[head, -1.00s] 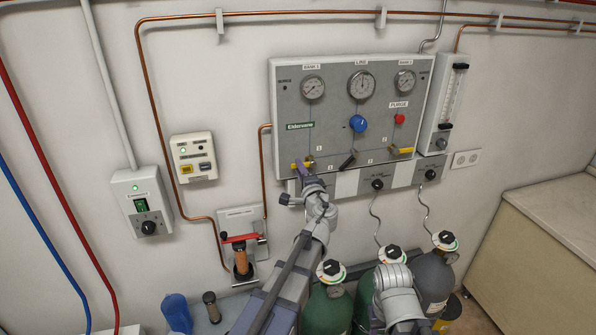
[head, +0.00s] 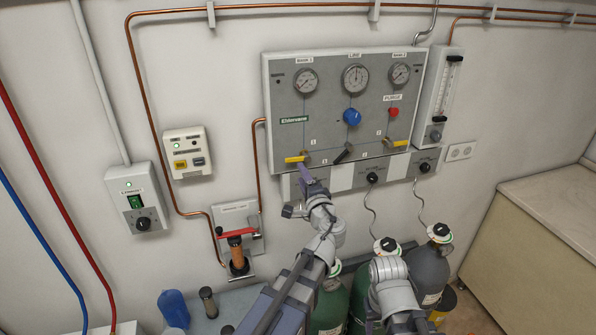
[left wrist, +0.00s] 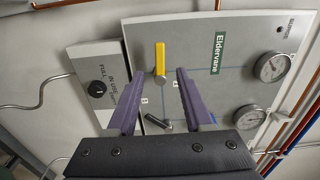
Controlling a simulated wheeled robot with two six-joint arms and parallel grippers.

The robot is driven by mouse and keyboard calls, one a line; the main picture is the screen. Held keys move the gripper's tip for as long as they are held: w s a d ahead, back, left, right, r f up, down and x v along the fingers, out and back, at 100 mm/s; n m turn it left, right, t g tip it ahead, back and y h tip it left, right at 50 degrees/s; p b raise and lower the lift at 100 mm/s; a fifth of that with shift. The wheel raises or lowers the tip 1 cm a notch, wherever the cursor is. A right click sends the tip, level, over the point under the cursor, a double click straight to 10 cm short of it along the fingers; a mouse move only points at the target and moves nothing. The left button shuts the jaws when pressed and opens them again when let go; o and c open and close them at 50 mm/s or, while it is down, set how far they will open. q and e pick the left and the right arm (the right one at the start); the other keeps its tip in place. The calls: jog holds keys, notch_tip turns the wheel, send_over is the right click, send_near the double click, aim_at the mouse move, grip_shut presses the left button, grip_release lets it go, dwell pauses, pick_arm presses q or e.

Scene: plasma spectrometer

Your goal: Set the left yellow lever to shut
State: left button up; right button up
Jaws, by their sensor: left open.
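The left yellow lever (head: 297,158) is at the lower left of the grey gas panel (head: 331,120). Its handle lies about level, pointing left from its pivot. In the left wrist view the same lever (left wrist: 160,58) shows beyond and between my fingers, touching neither as far as I can see. My left gripper (head: 305,174) is just below the lever in the head view, and its purple fingers (left wrist: 154,78) are open and empty in the left wrist view. My right gripper does not show.
A black lever (head: 344,152) and a second yellow lever (head: 396,144) are farther right along the panel's lower edge. A blue knob (head: 352,117) and a red knob (head: 393,112) sit above. Gas cylinders (head: 430,270) stand below. A copper pipe (head: 256,165) runs left of the panel.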

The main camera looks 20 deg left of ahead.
pick_arm(q)
jog(key=shift+s+d, duration=0.15)
jog(key=shift+s, duration=0.25)
jog(key=shift+c, duration=0.3)
notch_tip(320, 180, up, 6)
jog(key=n+p, duration=0.3)
jog(key=p, duration=0.1)
jog(key=n+g+p, duration=0.1)
jog(key=n+p, duration=0.2)
jog(key=n, duration=0.1)
jog(key=shift+s+d+f+p, duration=0.1)
jog(key=shift+s+f+p, duration=0.05)
jog(key=shift+p, duration=0.25)
jog(key=c, duration=0.6)
jog(key=r+n+p, duration=0.1)
jog(key=n+p, duration=0.1)
jog(key=r+n+p, duration=0.1)
jog(key=n+p, duration=0.1)
jog(key=n, duration=0.1)
jog(key=r+n+g+h+p, duration=0.1)
jog(key=n+p, duration=0.1)
jog(key=n, duration=0.1)
jog(key=shift+s+d+r+p, duration=0.3)
jog(key=shift+s+d+r, duration=0.1)
grip_shut()
jog(key=shift+n+g, duration=0.3)
jog(key=shift+n, duration=0.9)
